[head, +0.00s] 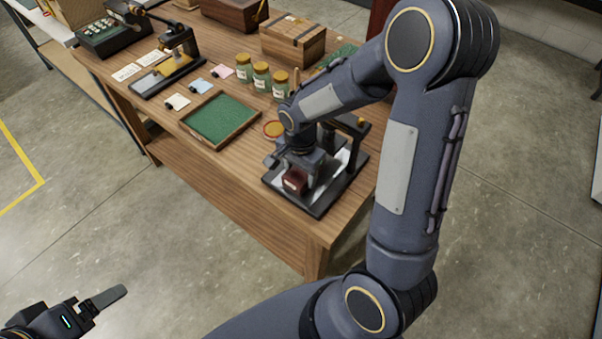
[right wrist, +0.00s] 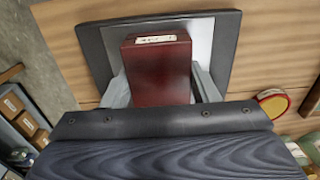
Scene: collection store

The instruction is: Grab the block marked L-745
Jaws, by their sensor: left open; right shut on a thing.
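A dark red block (head: 293,182) with a small white label is on the black-framed pale plate of a stand (head: 318,207) at the table's near right corner. It also shows in the right wrist view (right wrist: 158,78), between the two grey fingers. The label's writing is too small to read. My right gripper (head: 301,173) is shut on this block from its two sides. I cannot tell whether the block touches the plate. My left gripper (head: 103,299) is open and empty over the floor at the lower left, away from the table, partly cut off by the frame.
The wooden table (head: 240,180) also holds a green-lined tray (head: 221,119), several lidded jars (head: 262,77), a wooden box (head: 293,41), small cards and a second stand (head: 168,75). The stand's dark upright is close to my right gripper. The table's front strip is clear.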

